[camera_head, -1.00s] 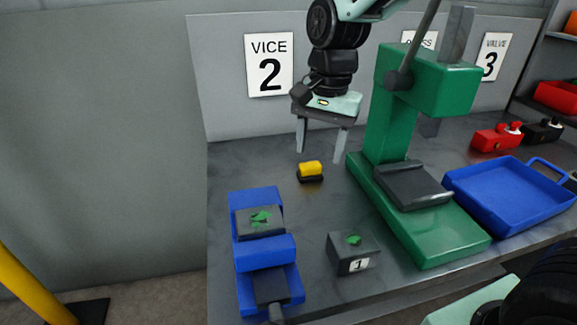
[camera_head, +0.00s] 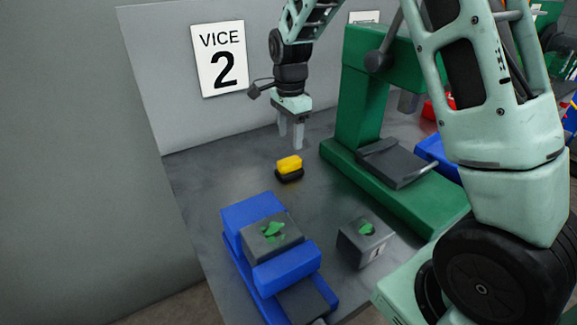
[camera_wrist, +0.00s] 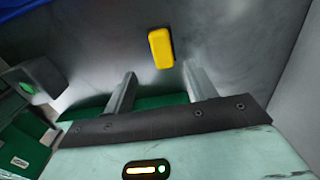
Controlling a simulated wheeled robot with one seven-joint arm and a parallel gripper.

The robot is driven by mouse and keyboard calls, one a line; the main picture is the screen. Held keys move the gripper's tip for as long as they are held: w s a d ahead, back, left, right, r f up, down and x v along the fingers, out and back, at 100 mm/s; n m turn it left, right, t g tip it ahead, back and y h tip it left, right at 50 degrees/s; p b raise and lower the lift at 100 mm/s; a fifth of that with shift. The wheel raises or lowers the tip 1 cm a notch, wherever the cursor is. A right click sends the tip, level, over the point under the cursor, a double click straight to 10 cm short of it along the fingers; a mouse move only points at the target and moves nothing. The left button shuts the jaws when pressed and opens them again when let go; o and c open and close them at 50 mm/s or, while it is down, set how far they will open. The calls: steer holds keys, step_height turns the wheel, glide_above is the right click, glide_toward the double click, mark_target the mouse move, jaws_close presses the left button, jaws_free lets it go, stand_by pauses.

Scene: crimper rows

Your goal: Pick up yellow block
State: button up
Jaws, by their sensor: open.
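The yellow block (camera_head: 289,164) sits on a dark base on the grey bench, behind the blue vice. My gripper (camera_head: 291,143) is open and empty, pointing down above the bench. In the head view its fingertips appear just behind and above the yellow block, apart from it. In the wrist view the two fingers of my gripper (camera_wrist: 160,80) are spread with nothing between them.
The blue vice (camera_head: 287,268) holds a grey block with a green mark. Another grey block (camera_head: 364,243) stands to its right. The green press (camera_head: 357,100) rises right of the yellow block. A blue tray (camera_head: 436,158) is partly hidden by my arm. The wall carries a VICE 2 sign (camera_head: 219,58).

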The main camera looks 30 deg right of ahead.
mark_target(289, 159)
step_height(289, 159, down, 9)
steer(key=shift+w+d+f+p, duration=0.1)
steer(key=shift+w+p, duration=0.05)
steer(key=shift+p, duration=0.8)
steer(key=c, duration=1.1)
